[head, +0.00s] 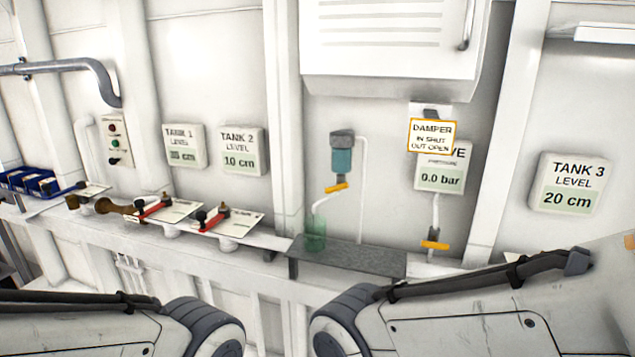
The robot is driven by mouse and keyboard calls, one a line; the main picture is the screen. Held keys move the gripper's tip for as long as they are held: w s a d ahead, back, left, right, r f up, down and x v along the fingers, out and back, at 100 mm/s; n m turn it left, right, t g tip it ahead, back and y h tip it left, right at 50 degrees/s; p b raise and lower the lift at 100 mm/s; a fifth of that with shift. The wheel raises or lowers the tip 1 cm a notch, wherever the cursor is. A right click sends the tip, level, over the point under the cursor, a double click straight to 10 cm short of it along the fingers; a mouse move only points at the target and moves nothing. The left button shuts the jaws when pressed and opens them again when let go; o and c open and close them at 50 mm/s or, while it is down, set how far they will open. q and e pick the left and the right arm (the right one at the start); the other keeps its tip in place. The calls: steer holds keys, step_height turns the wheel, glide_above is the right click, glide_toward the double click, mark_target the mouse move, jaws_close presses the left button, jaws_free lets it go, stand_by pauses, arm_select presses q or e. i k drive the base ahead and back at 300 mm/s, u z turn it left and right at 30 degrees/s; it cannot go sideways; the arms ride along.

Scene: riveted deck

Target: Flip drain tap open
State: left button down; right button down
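A teal cylindrical unit with a dark grey cap (342,152) is mounted on the wall near the middle. A tap with a yellow handle (337,187) is under it, the handle lying roughly level with a slight tilt. A pale spout curves down from it to a translucent green cup (316,234) on a grey shelf (350,257). A second yellow handle (434,245) sits on a thin pipe to the right, below the gauge. No label marks either as the drain tap. Parts of both my arms cross the bottom of the head view, but neither gripper shows.
A white wall cabinet (390,45) overhangs above. Red-handled valves (154,208) line the ledge at left, near blue bins (40,183). A Tank 3 panel (570,184) is at right.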

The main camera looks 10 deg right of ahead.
mark_target(340, 185)
steer(key=k, duration=0.6)
steer(key=u, duration=0.65)
steer(key=i, duration=1.75)
steer(key=z, duration=0.45)
